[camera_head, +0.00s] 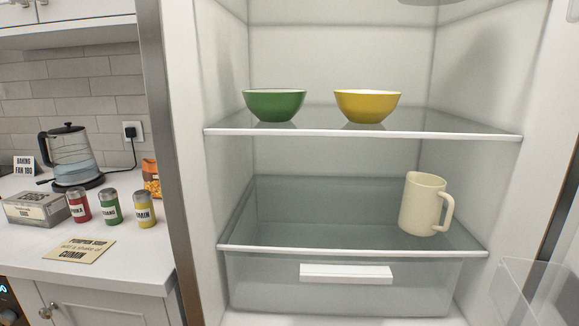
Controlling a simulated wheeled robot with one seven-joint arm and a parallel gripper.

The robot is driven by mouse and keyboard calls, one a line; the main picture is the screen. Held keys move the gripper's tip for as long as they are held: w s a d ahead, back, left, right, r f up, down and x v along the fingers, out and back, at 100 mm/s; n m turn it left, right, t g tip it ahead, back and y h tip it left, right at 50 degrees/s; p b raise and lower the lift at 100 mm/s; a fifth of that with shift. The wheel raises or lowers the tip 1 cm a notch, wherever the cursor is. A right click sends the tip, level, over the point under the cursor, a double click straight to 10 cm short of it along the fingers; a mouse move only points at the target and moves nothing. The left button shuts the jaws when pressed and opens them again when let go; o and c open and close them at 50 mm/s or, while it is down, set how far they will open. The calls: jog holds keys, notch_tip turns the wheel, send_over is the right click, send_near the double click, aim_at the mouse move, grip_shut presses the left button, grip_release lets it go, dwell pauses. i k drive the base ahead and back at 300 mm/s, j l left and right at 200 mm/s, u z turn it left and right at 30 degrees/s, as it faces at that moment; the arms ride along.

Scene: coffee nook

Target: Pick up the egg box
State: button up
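The egg box (36,208) appears to be the grey carton with a pale printed label at the far left. It lies on the white counter, near the left edge of the view, to the left of the red spice jar. Its label is too small to read with certainty. My gripper is not in view.
Red (78,206), green (110,207) and yellow (145,209) spice jars stand beside the carton. A kettle (72,158) is behind; a note (80,249) lies in front. The open fridge holds a green bowl (274,104), yellow bowl (367,105) and cream mug (423,204).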

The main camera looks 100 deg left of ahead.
aim_at(31, 208)
jog(key=u, duration=2.15)
